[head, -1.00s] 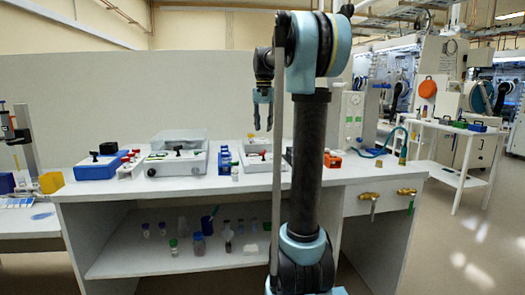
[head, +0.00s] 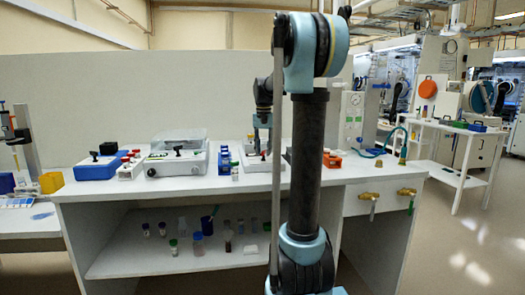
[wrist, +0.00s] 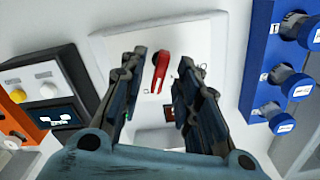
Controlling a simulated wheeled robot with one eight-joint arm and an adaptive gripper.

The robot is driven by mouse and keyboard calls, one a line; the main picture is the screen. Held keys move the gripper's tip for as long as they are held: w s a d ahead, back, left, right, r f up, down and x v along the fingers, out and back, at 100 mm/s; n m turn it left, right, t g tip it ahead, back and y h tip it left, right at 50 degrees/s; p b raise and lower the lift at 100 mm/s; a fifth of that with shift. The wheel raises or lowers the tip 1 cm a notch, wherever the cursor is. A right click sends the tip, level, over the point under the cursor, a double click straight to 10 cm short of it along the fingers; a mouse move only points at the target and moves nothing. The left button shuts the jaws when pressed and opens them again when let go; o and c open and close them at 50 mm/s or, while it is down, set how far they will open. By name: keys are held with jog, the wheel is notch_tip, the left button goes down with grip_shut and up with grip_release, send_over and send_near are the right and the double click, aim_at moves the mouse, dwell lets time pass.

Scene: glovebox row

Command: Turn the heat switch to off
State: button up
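A red lever switch (wrist: 161,68) stands on a pale panel (wrist: 208,42) in the wrist view. Its label is too small to read, so I cannot tell that it is the heat switch. My gripper (wrist: 160,60) is open, with one finger on each side of the red lever and a gap on both sides. A small dark knob shows by the left finger, partly hidden. In the head view my gripper (head: 262,140) points down over a white box (head: 253,166) on the bench. The red lever is hidden there.
A blue rack with capped vials (wrist: 258,72) stands close on the right in the wrist view. A device with yellow and white buttons (wrist: 42,90) is close on the left. In the head view a blue box (head: 97,170) and a clear-lidded case (head: 178,160) stand farther left.

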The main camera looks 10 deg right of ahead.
grip_shut()
jog(key=shift+n, duration=0.3)
jog(key=n, duration=0.4)
jog(key=shift+n, duration=2.1)
grip_release()
